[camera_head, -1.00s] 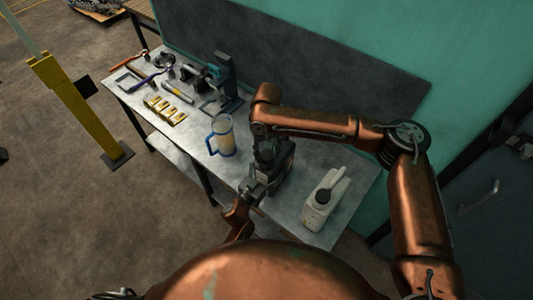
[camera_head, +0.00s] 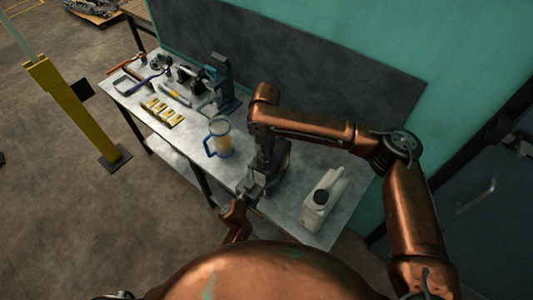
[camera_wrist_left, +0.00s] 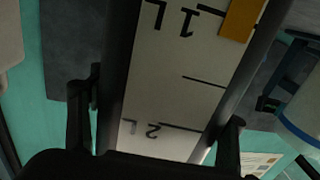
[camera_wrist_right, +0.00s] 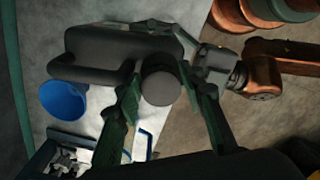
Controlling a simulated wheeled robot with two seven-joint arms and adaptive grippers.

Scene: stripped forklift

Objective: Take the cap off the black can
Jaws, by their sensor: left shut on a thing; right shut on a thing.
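The black can (camera_head: 277,173) stands on the workbench near its front edge, partly hidden by my right arm in the head view. Its pale level strip with 1L and 2L marks (camera_wrist_left: 180,80) fills the left wrist view. My left gripper (camera_wrist_left: 155,130) is shut on the can's body, one finger on each side. The dark round cap (camera_wrist_right: 160,86) and the can's handle (camera_wrist_right: 85,78) show in the right wrist view. My right gripper (camera_wrist_right: 160,80) is shut on the cap, with its fingertips on either side. I cannot tell whether the cap is loose.
A clear jug with a blue handle (camera_head: 220,138) stands left of the can. A white can (camera_head: 323,197) stands to its right. Tools and yellow items (camera_head: 161,111) lie on the bench's (camera_head: 190,140) far left. A blue round thing (camera_wrist_right: 62,101) is beside the can.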

